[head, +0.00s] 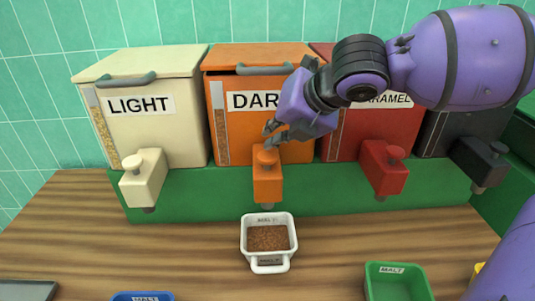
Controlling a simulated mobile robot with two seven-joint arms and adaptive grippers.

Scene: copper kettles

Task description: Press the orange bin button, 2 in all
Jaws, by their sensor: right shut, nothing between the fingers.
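The orange bin (216,92), its label partly covered and reading "DAR", stands between the cream and red bins. Its orange button (266,154) sits on top of the orange dispenser spout (267,185). My right gripper (268,134) is shut and empty, just above or at the button; I cannot tell whether it touches. Below the spout stands a white square cup (269,258) with brown grain in it. My left gripper is not in view.
The cream LIGHT bin (150,135), the red CARAMEL bin (370,130) and a dark bin (450,130) flank it on a green stand (325,190). A green MALT cup (397,283) and a blue cup (143,296) sit at the front.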

